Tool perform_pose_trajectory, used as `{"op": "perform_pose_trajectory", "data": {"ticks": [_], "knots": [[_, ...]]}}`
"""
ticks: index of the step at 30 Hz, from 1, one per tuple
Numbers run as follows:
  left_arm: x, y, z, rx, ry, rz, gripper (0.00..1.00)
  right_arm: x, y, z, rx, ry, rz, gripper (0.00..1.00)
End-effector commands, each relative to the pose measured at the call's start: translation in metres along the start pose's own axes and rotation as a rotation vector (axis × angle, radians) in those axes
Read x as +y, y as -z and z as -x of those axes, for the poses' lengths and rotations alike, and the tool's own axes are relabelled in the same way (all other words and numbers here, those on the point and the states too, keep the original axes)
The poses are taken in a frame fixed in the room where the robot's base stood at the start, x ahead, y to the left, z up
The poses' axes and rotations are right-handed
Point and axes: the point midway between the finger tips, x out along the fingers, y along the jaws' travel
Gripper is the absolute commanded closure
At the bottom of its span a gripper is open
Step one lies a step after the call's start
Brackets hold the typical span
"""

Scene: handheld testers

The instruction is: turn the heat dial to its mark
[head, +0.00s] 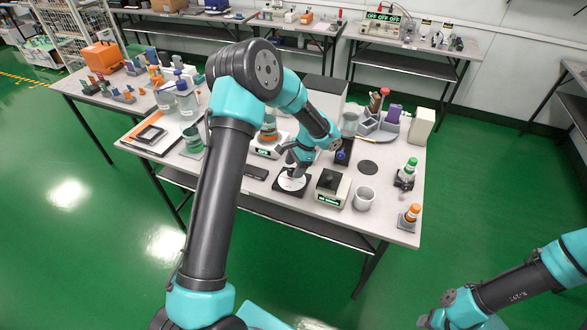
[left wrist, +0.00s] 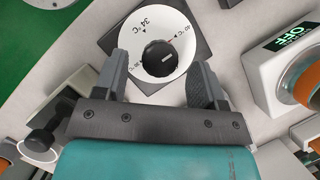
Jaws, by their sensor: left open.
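The heat dial (head: 293,184) is a white round face on a dark square base, near the front edge of the middle table. Contact cannot be told. In the head view my left gripper (head: 291,168) is just above the dial. My right gripper (head: 425,320) is far off at the bottom right, its jaws unclear.
Left of the dial is a white device reading "OFF" (head: 264,152), also in the left wrist view (left wrist: 285,60). To the right are a boxy device with a green display (head: 332,188) and a grey cup (head: 364,198). Bottles (head: 410,214) stand near the right edge.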

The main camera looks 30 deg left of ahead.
Motion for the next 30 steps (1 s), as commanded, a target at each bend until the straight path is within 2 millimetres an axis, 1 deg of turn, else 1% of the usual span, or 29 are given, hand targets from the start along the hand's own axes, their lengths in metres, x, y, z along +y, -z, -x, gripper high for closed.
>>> {"op": "perform_pose_trajectory", "data": {"ticks": [1,4,13,27,28,30], "knots": [[-0.0002,-0.0003,-0.0051,0.000,0.000,0.000,0.36,0.0000,0.0000,0.0000,0.000,0.000,0.000,0.57],[-0.0002,-0.0004,-0.0103,0.000,0.000,0.001,0.36,0.0000,0.0000,0.0000,0.000,0.000,0.000,0.57],[-0.0001,-0.0002,-0.0116,0.001,0.000,0.001,0.36,0.0000,0.0000,0.0000,0.000,0.000,0.000,0.57],[-0.0001,-0.0002,-0.0114,0.001,0.000,0.000,0.81,0.0000,0.0000,0.0000,0.000,0.000,0.000,0.57],[-0.0001,-0.0001,-0.0113,0.001,0.000,0.000,0.83,0.0000,0.0000,0.0000,0.000,0.000,0.000,0.57],[-0.0001,-0.0001,-0.0113,0.001,0.000,0.001,0.84,0.0000,0.0000,0.0000,0.000,0.000,0.000,0.57]]}}
